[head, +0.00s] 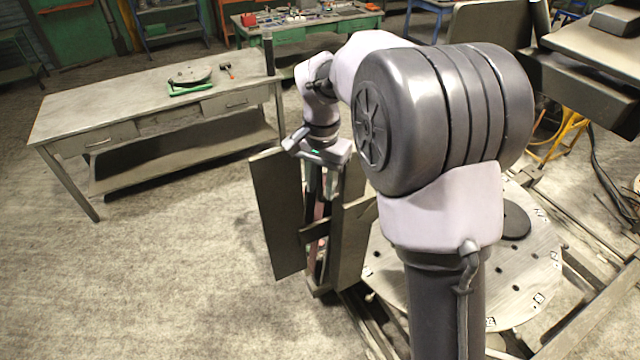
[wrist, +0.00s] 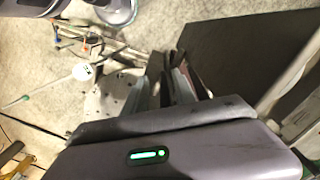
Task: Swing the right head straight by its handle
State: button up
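My gripper (head: 321,192) points down at the upper end of an upright assembly in the head view. Two dark flat panels, one at the left (head: 275,215) and one at the right (head: 350,235), stand at an angle to each other, with reddish and dark bars (head: 319,240) between them. The fingers are apart at the top of this gap. In the wrist view the fingers (wrist: 172,88) reach forward beside a large dark panel (wrist: 230,55). I cannot make out which part is the handle, or whether the fingers touch it.
A grey workbench (head: 110,105) with a round plate (head: 189,75) and a green tool (head: 190,89) stands at the left. A round perforated plate (head: 515,290) lies low behind my arm, with metal rails (head: 600,325) around it. The floor at the lower left is clear.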

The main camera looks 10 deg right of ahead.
jog(key=shift+a+r, duration=0.1)
jog(key=shift+r, duration=0.05)
notch_tip(320, 180, up, 17)
jog(key=p, duration=0.2)
jog(key=s+f+n+t+b, duration=0.1)
jog(key=s+f+t+b, duration=0.1)
jog(key=s+f+b, duration=0.6)
jog(key=s+a+f+n+t+y+b, duration=0.1)
jog(key=s+f+b, duration=0.8)
jog(key=f+b, duration=0.9)
jog(key=s+a+f+n+t+y+b, duration=0.1)
jog(key=s+f+t+b, duration=0.1)
jog(key=s+f+b, duration=0.7)
notch_tip(320, 180, down, 10)
jog(key=b, duration=0.5)
jog(key=shift+f+n+t, duration=0.25)
jog(key=shift+n+t, duration=0.15)
